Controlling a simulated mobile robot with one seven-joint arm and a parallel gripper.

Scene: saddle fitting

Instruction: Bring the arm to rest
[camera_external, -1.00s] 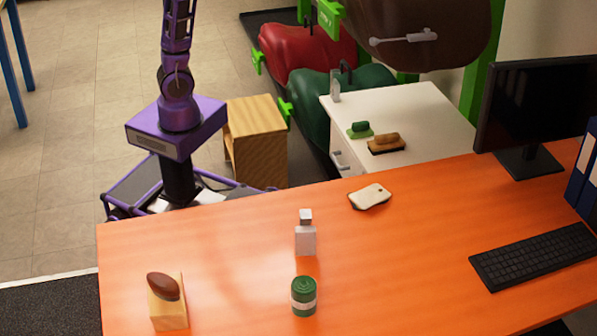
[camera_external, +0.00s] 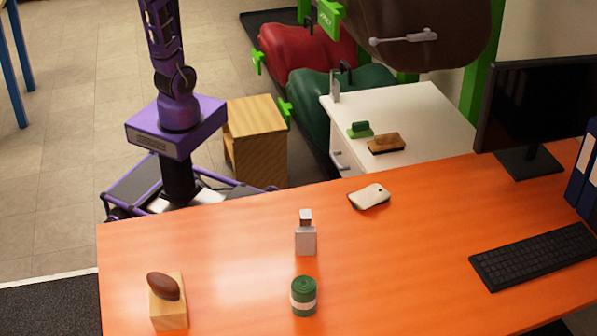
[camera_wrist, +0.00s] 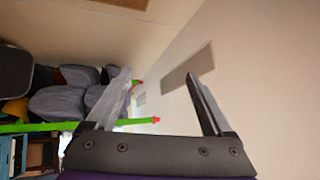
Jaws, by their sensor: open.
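My gripper (camera_wrist: 160,95) shows in the wrist view with its two fingers spread wide and nothing between them. Beyond the fingers are a pale wall and a green bar (camera_wrist: 60,126) with a red tip. In the external view my purple arm rises from its base behind the orange desk, at the upper left. The arm runs out of the top of the picture, so its gripper is hidden there.
The orange desk (camera_external: 230,240) holds a clear bottle (camera_external: 305,240), a green roll (camera_external: 303,297), a brown oval on a wooden block (camera_external: 168,310), a pale pad (camera_external: 369,196) and a keyboard (camera_external: 535,257). A wooden cabinet (camera_external: 257,145) and white cabinet (camera_external: 400,105) stand near my base.

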